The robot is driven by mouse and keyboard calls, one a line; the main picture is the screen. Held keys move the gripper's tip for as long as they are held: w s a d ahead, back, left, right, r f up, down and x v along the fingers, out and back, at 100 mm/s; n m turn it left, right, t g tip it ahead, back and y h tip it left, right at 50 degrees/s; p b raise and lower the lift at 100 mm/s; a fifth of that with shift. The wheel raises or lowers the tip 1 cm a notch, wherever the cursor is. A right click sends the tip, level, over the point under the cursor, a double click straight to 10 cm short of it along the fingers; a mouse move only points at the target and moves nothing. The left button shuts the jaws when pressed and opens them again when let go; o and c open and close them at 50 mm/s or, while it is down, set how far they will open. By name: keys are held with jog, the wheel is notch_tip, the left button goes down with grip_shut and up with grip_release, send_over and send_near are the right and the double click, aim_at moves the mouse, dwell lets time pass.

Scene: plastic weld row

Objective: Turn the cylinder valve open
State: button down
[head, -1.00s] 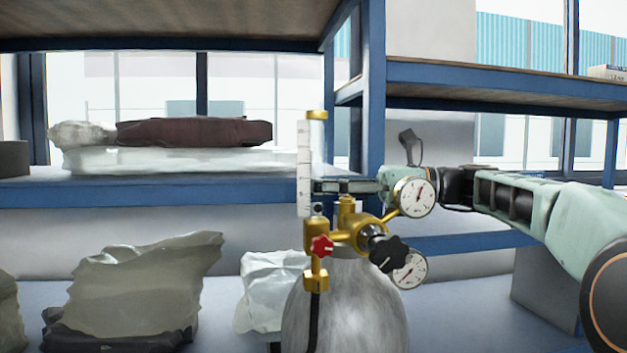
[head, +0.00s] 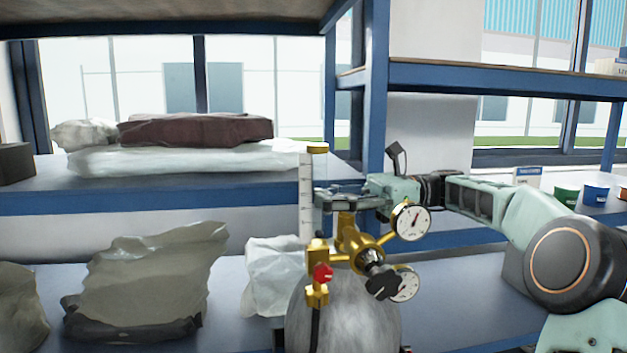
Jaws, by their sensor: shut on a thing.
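A grey cylinder (head: 342,318) stands at the lower centre, its base out of view. A brass valve and regulator assembly (head: 362,247) sits on it, with two round gauges (head: 411,221), a black knob (head: 382,280) and a red knob (head: 322,273). A clear flow tube (head: 306,200) with a brass cap rises at its left. My gripper (head: 338,199) reaches in from the right, level, just above the brass stem. It is shut on the top of the cylinder valve (head: 346,219); the tube and brass parts partly hide its fingertips, so the grip itself is hard to see.
Blue-framed shelves (head: 180,200) stand behind, with a blue post (head: 374,110) near the gripper. Wrapped packages (head: 190,158) lie on the left shelf, bagged items (head: 150,280) below. Green and blue cups (head: 596,194) stand on the right shelf, behind my arm.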

jog(key=shift+s+d+r+n+g+h, duration=0.15)
jog(key=shift+n+g+h, duration=0.25)
jog(key=shift+g, duration=0.25)
jog(key=shift+s+d+f+n+g+h, duration=0.15)
jog(key=shift+s+n+g+h, duration=0.1)
jog(key=shift+n+g, duration=0.4)
jog(key=shift+s+d+r+n+g+h, duration=0.15)
jog(key=shift+n+g+h, duration=0.2)
jog(key=shift+g, duration=0.35)
jog(key=shift+s+d+r+n+g+h, duration=0.15)
jog(key=shift+n+g+h, duration=0.15)
jog(key=shift+n+g, duration=0.2)
jog(key=c, duration=2.2)
grip_release()
jog(key=o, duration=0.5)
jog(key=shift+w+d+f, duration=0.15)
jog(key=shift+w+f, duration=0.05)
jog(key=shift+w, duration=0.05)
jog(key=shift+o, duration=1.2)
jog(key=shift+s, duration=0.15)
jog(key=shift+f, duration=0.1)
jog(key=shift+w+a+m+t+y, duration=0.3)
jog(key=shift+m+t+y, duration=0.3)
jog(key=shift+m+t, duration=0.25)
